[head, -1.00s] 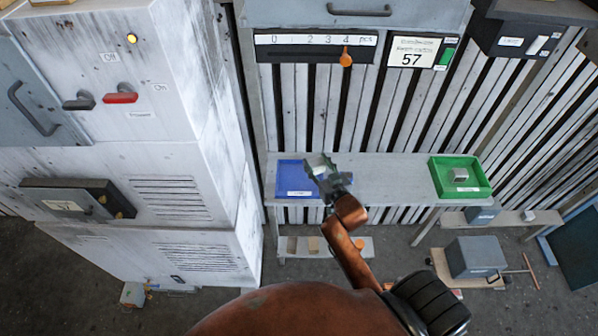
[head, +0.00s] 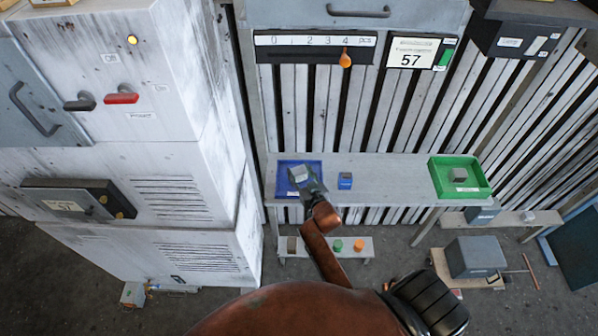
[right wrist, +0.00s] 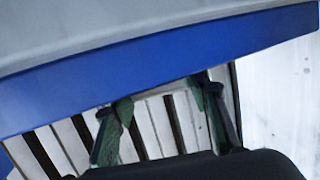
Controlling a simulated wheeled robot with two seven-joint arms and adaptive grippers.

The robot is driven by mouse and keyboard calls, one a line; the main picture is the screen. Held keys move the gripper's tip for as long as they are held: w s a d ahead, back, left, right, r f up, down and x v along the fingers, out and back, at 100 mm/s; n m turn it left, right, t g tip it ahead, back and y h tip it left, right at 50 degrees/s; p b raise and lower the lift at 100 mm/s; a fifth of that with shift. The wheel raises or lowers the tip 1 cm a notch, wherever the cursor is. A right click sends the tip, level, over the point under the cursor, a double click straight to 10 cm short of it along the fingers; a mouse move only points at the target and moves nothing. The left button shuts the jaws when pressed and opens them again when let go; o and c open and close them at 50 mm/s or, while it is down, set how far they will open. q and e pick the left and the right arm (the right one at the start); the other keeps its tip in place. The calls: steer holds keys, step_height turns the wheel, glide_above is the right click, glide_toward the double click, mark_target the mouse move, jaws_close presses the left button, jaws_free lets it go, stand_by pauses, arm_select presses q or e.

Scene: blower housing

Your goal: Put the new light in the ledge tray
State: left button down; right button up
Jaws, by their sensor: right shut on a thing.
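My right gripper (head: 306,183) is at the blue tray (head: 284,191) on the left of the ledge. It is shut on a small pale grey block (head: 299,173), which may be the new light. The block shows over the tray; whether it touches the tray floor I cannot tell. In the right wrist view, the green-padded fingers (right wrist: 160,125) are below a blue wall of the tray (right wrist: 150,75). The held block is not clear there. A green tray (head: 437,179) with another grey block (head: 460,175) stands farther right. My left gripper is not in view.
A small blue box (head: 345,181) stands on the grey ledge (head: 390,180) right of the blue tray. A green piece (head: 338,245) and an orange piece (head: 359,245) sit on a low shelf. A white cabinet (head: 170,200) stands left; the ledge's middle right is clear.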

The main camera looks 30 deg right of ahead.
steer(key=o, duration=1.2)
steer(key=shift+f, duration=0.15)
steer(key=shift+s+r, duration=0.1)
steer(key=shift+r, duration=0.1)
steer(key=v, duration=1.1)
steer(key=shift+s+a+b, duration=0.15)
steer(key=shift+s+b, duration=0.15)
steer(key=shift+s, duration=0.1)
